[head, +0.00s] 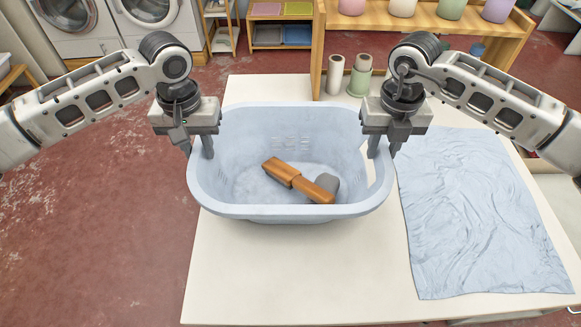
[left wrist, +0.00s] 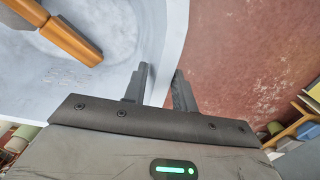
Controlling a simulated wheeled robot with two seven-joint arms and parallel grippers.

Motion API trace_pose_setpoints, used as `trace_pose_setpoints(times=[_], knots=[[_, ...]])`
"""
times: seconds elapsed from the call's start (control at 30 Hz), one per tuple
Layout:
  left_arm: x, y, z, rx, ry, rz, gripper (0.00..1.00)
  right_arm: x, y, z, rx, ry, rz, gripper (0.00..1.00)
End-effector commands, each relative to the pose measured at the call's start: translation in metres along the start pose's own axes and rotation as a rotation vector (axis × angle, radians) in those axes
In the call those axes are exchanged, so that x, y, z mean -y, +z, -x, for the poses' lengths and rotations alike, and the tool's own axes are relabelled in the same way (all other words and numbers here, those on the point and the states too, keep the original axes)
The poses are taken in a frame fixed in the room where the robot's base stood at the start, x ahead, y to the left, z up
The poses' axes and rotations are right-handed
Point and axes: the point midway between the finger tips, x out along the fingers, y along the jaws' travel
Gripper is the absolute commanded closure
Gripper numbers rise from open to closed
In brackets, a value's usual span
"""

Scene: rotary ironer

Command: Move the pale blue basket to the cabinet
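The pale blue basket (head: 290,211) is at the left part of the white table, upright, its left side at the table's left edge. Inside lie a brown wooden piece (head: 300,181) and a small grey piece (head: 327,183). My left gripper (head: 197,150) has its fingers on both sides of the basket's left rim; the left wrist view shows the rim (left wrist: 166,62) close between them. My right gripper (head: 383,148) straddles the right rim the same way. I cannot tell whether the basket rests on the table. Which piece of furniture is the cabinet is unclear.
A pale blue cloth (head: 483,215) lies flat on the table (head: 300,290) at the right. Two cups or rolls (head: 347,76) stand behind the basket. Wooden shelves (head: 440,25) with jars and washing machines (head: 105,20) are at the back. The red floor at left is clear.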

Motion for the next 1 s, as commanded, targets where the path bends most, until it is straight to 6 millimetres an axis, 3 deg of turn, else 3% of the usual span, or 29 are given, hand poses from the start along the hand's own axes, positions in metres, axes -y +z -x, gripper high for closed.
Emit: trace_pose_setpoints(times=[0.03, 0.1, 0.47, 1.0], knots=[[0.000, 0.000, 0.000, 0.000, 0.000, 0.000, 0.87, 0.000, 0.000, 0.000, 0.000, 0.000, 0.000, 0.87], [0.000, 0.000, 0.000, 0.000, 0.000, 0.000, 1.00, 0.000, 0.000, 0.000, 0.000, 0.000, 0.000, 1.00], [0.000, 0.000, 0.005, -0.002, 0.000, 0.000, 1.00, 0.000, 0.000, 0.005, 0.002, 0.000, 0.000, 1.00], [0.000, 0.000, 0.052, -0.001, -0.001, 0.000, 1.00, 0.000, 0.000, 0.052, 0.001, -0.001, 0.000, 1.00]])
